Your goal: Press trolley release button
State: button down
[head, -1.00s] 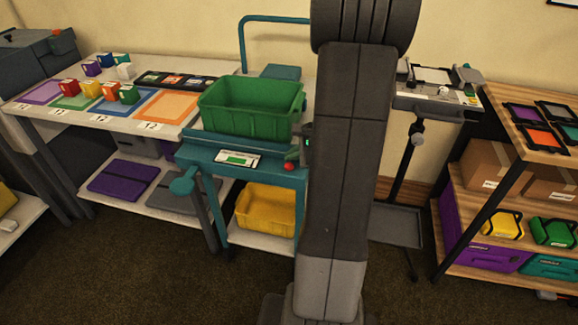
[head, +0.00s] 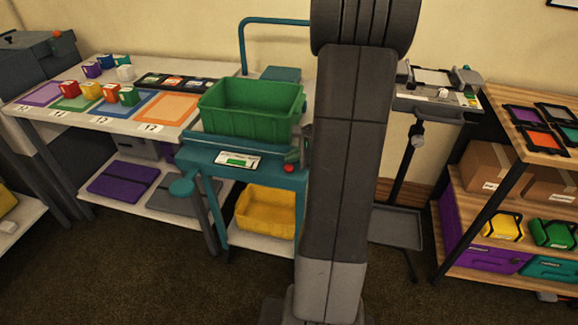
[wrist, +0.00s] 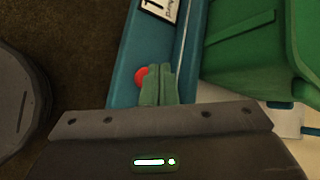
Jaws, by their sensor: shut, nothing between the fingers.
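The teal trolley (head: 262,177) stands in the middle of the head view with a green bin (head: 250,122) on top. A small red button (head: 289,168) sits at the right end of its front panel, beside a white label. In the wrist view the red button (wrist: 141,76) is partly covered by my gripper (wrist: 160,72). The two fingers are together and empty, their tips over or just beside the button's right part. I cannot tell whether they touch it. In the head view my arm hides most of the gripper.
A white table (head: 60,98) with colored mats and small blocks stands to the left. A yellow bin (head: 265,210) is on the trolley's lower shelf. A wooden shelf unit (head: 500,200) and a black stand are on the right. The carpet in front is clear.

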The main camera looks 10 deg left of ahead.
aim_at(293, 168)
jog(key=shift+f, duration=0.1)
dwell(0.7)
jog(key=shift+f+b, duration=0.35)
jog(key=shift+b, duration=0.05)
jog(key=shift+f+b, duration=0.4)
jog(key=shift+f, duration=0.05)
dwell(0.6)
jog(key=shift+r, duration=0.1)
jog(key=shift+r+p, duration=0.75)
jog(key=shift+r, duration=0.05)
notch_tip(293, 168, up, 5)
jog(key=p, duration=0.4)
dwell(1.0)
